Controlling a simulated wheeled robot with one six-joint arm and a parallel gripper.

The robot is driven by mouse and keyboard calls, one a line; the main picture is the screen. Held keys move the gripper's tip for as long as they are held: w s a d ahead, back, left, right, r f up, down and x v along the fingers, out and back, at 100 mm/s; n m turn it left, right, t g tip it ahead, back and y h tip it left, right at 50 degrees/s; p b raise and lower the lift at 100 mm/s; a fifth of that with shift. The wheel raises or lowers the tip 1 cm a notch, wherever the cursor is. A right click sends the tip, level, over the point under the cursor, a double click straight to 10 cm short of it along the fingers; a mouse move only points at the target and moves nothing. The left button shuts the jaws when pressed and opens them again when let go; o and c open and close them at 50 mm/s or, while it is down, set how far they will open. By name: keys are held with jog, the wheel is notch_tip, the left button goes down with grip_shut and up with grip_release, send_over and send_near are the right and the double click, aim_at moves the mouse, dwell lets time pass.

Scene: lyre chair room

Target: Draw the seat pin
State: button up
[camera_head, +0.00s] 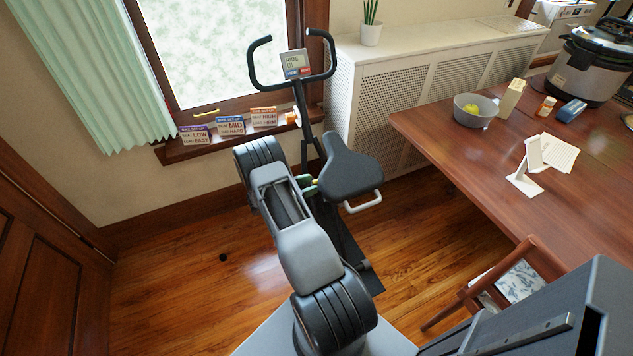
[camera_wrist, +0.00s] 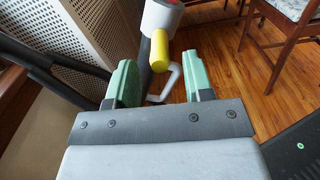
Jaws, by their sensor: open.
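The exercise bike has a dark seat (camera_head: 350,170) on its right side in the head view. The seat pin (camera_wrist: 181,59) is a short yellow cylinder sticking out sideways from the post under the seat in the wrist view. My gripper (camera_wrist: 157,64) has two green fingers spread apart, with the pin just beyond and between their tips. I cannot tell whether either finger touches it. In the head view my gripper (camera_head: 305,182) is beside the seat's left edge, partly hidden by my arm.
A wooden table (camera_head: 460,160) stands at right with a chair (camera_head: 505,280) below it. A white radiator cover (camera_head: 420,85) is behind the bike. Three cards (camera_head: 230,126) and a yellow item (camera_head: 206,113) are on the windowsill.

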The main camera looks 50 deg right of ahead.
aim_at(313, 183)
jog(key=shift+x, duration=1.6)
grip_shut()
